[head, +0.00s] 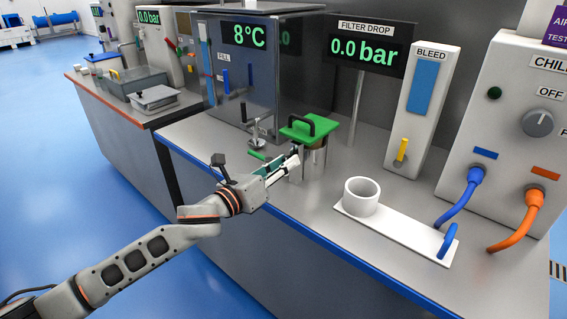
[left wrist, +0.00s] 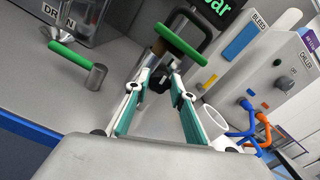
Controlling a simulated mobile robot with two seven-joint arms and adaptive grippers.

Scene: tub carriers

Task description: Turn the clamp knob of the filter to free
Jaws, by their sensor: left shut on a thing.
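The filter (head: 318,160) is a metal cylinder on the bench with a green lid (head: 300,131) and a black loop handle. The lid also shows in the left wrist view (left wrist: 181,44). My left gripper (head: 295,157) reaches the filter's front left side, low under the lid. In the left wrist view its fingers (left wrist: 159,82) close around a dark knob (left wrist: 157,84), which looks like the clamp knob. The fingers mostly hide it, and I cannot read its turn position. My right gripper is not in view.
A green drain lever (left wrist: 68,55) is close left of the gripper. The FILTER DROP display (head: 366,50) reads 0.0 bar. A white cup (head: 361,197) on a white plate, the bleed panel (head: 421,105) and blue and orange hoses stand to the right. The bench front is clear.

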